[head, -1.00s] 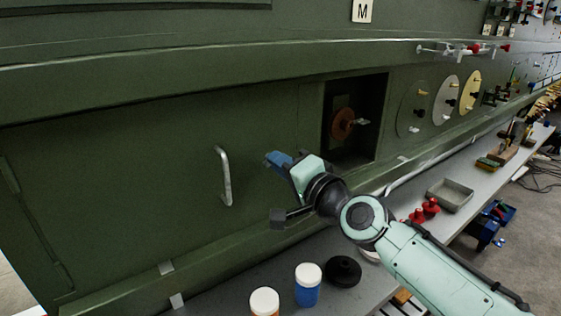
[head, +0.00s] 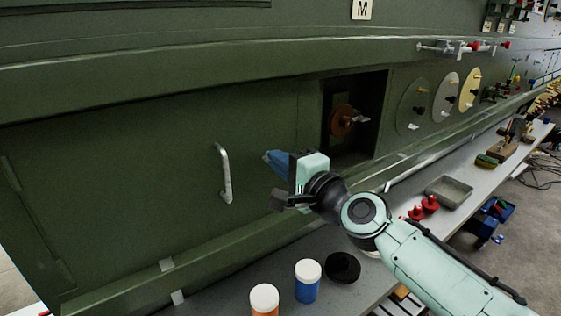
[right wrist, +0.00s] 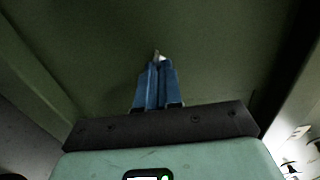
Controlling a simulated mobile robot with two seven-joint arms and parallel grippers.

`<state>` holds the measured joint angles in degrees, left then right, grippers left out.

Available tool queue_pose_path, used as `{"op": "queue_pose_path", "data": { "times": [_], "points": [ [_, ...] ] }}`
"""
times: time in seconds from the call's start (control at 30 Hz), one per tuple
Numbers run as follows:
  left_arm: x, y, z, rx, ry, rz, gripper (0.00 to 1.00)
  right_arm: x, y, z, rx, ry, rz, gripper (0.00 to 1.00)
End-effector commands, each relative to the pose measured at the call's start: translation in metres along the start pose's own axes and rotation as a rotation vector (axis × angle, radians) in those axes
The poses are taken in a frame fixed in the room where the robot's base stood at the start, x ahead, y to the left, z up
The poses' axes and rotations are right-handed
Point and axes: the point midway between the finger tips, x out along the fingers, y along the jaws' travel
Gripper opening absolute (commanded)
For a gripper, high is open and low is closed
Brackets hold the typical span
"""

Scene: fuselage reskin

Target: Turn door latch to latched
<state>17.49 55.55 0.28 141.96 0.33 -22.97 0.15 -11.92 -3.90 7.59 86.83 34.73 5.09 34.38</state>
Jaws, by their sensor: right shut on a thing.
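The green door (head: 130,180) fills the left of the head view, closed flat, with a silver bar handle (head: 224,175). My right gripper (head: 268,158) reaches to the door's right part, its blue fingers pointing at the panel. In the right wrist view the fingers (right wrist: 157,80) are closed together. A small pale metal piece (right wrist: 157,54) shows at their tips, which I take to be the door latch. In the head view the latch is hidden behind the gripper, so its angle cannot be told. My left gripper is not in view.
An open recess (head: 358,115) with an orange-brown disc (head: 342,120) lies right of the gripper. Below, a grey bench (head: 395,240) carries a blue jar (head: 307,285), an orange jar (head: 264,300), a black round part (head: 343,268), red pieces (head: 429,204) and a grey tray (head: 449,191).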

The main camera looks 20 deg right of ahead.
Motion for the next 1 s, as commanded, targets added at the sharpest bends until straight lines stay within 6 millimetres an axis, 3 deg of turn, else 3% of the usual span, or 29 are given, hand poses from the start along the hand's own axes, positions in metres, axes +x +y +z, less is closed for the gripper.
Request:
{"op": "queue_pose_path", "data": {
  "times": [0.17, 0.2, 0.27, 0.67, 1.0],
  "points": [
    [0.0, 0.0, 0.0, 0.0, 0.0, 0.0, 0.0, 0.0, 0.0, 0.0, 0.004, 0.0, 0.0, 0.0],
    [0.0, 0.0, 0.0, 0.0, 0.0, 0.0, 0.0, 0.0, 0.0, 0.0, 0.004, 0.0, 0.0, 0.15],
    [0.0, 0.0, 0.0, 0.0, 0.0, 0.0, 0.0, 0.0, 0.0, 0.0, 0.004, 0.0, 0.0, 0.31],
    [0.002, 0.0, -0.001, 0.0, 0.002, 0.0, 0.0, -0.008, 0.0, 0.0, 0.0, 0.0, -0.001, 0.31],
    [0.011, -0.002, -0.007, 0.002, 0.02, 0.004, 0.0, -0.078, 0.0, 0.0, 0.0, 0.002, -0.002, 0.31]
  ]
}}
